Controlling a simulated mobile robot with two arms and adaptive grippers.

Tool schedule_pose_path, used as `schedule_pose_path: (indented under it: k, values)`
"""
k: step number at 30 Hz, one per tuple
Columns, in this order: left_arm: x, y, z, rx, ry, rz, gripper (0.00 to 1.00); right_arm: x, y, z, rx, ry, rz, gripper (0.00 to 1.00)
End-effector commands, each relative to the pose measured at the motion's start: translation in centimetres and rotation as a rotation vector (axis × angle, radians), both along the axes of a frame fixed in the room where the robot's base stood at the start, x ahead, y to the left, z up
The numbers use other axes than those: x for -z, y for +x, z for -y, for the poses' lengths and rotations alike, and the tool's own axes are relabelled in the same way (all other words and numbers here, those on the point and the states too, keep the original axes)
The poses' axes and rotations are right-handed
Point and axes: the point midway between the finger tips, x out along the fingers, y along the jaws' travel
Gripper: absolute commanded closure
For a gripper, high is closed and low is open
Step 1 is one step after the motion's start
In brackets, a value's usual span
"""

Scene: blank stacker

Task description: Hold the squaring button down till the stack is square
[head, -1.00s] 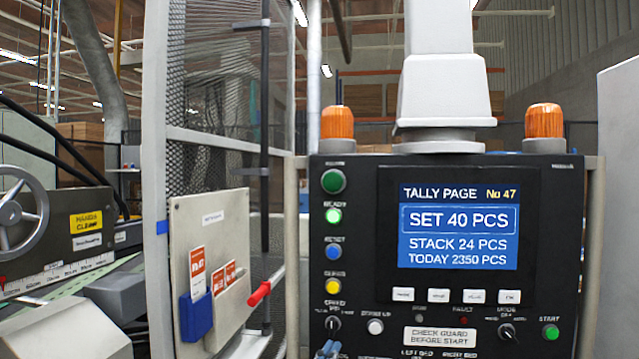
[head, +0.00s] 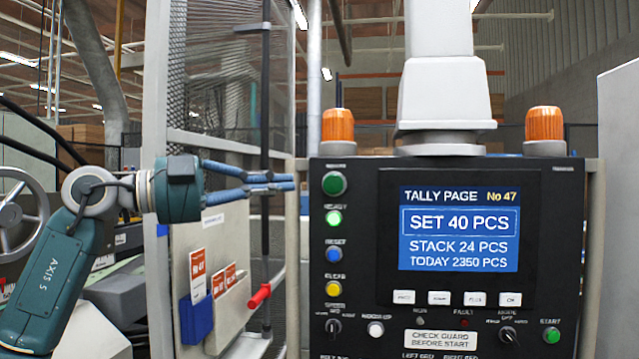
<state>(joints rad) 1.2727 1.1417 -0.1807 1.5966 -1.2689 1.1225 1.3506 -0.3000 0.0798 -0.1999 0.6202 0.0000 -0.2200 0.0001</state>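The black control panel (head: 355,245) stands ahead. A small white button (head: 375,329) sits low on its left part; its blurred label seems to read "SQUARE UP". Nothing touches this button. The panel screen (head: 459,228) reads "SET 40 PCS" and "STACK 24 PCS". My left gripper (head: 294,182) comes in from the left, fingers pointing right, tips by the panel's upper left edge. Its blue fingers meet at the tips, shut with nothing seen between them. It is above and left of the white button. My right gripper and the stack are not in view.
Left column: green (head: 334,183), lit green (head: 334,218), blue (head: 334,254) and yellow (head: 334,288) buttons, then a knob (head: 333,326). Green start button (head: 551,336) is lower right. A red-handled lever (head: 260,295) and mesh guard (head: 215,90) stand left.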

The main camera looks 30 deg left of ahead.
Motion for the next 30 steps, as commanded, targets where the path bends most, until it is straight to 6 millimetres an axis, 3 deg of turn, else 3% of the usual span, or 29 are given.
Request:
schedule_pose_path:
  k: [3,6,18,23,30]
  values:
    - [-0.5,-1.0,-2.3,-0.052,0.019,-0.036,1.00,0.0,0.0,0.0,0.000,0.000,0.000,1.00]
    - [-0.5,-1.3,-3.0,-0.069,0.025,-0.051,1.00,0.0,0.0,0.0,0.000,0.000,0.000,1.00]
    - [-0.5,-1.0,-2.8,-0.068,0.027,-0.054,1.00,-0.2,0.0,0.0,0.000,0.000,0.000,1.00]
    - [-0.6,0.5,-1.5,-0.064,0.027,-0.054,1.00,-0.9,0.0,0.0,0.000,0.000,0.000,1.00]
    - [-0.6,4.7,1.5,-0.063,0.026,-0.056,1.00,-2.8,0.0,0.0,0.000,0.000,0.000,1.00]
